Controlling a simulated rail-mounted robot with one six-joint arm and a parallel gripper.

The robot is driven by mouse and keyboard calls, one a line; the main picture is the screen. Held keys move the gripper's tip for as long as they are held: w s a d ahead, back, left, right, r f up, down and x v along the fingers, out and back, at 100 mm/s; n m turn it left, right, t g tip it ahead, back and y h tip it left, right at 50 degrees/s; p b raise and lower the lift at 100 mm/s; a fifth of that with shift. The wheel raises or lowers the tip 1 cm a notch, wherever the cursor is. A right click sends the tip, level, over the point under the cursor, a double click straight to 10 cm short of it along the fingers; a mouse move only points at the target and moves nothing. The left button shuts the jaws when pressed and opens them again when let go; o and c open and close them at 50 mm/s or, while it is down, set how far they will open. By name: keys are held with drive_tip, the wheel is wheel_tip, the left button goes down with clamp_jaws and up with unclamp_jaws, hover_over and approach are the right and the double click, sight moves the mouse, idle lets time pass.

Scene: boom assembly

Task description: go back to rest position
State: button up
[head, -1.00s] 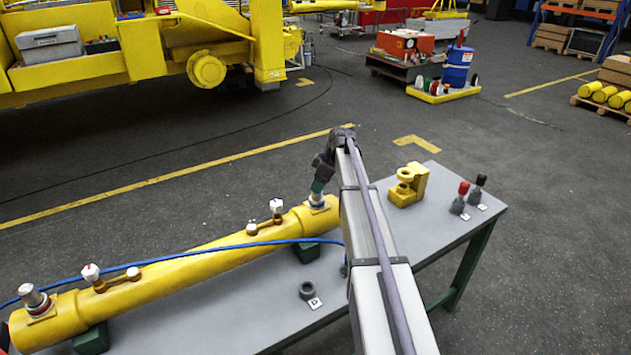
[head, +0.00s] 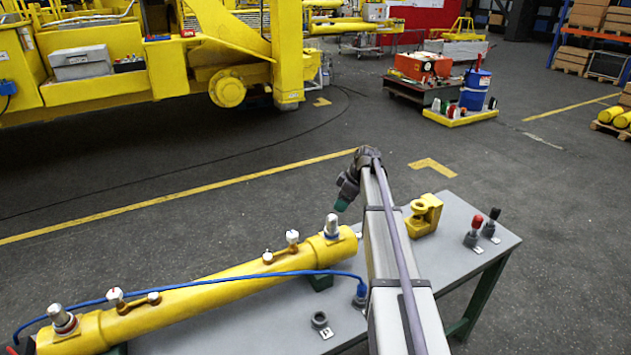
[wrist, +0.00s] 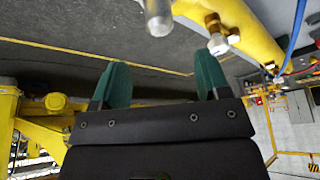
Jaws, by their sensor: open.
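My gripper (wrist: 162,84) is open and empty in the wrist view, its two green fingers spread apart. In the head view my gripper (head: 342,204) hangs from the end of my arm, above and apart from the right end of the yellow cylinder (head: 215,291). A silver-topped fitting (head: 331,226) stands upright on that end of the cylinder. In the wrist view a metal fitting (wrist: 158,18) shows beyond the fingers, and the yellow cylinder (wrist: 248,28) runs at the upper right.
The grey table (head: 455,232) holds a yellow bracket (head: 424,215), a red-topped part (head: 473,232), a black-topped part (head: 491,224) and a dark ring (head: 319,320). A blue hose (head: 190,283) runs along the cylinder. A large yellow machine (head: 150,60) stands behind. Open floor lies between.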

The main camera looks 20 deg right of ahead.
drive_tip(key=s+a+f+m+g+h+b, duration=0.1)
drive_tip(key=s+a+f+m, duration=0.1)
drive_tip(key=s+a, duration=0.6)
drive_tip(key=s+a+f+m+g+h+b, duration=0.1)
drive_tip(key=s+a+m, duration=0.3)
drive_tip(key=s+a, duration=0.5)
drive_tip(key=s+a+f+m+h+b, duration=0.1)
drive_tip(key=s+a+f+m+b, duration=0.2)
drive_tip(key=s+a, duration=0.5)
drive_tip(key=s+m, duration=0.1)
drive_tip(key=s, duration=0.4)
drive_tip(key=shift+s+a+f+g+h, duration=0.15)
drive_tip(key=shift+s+f+g+h, duration=0.15)
drive_tip(key=shift+s+g, duration=0.1)
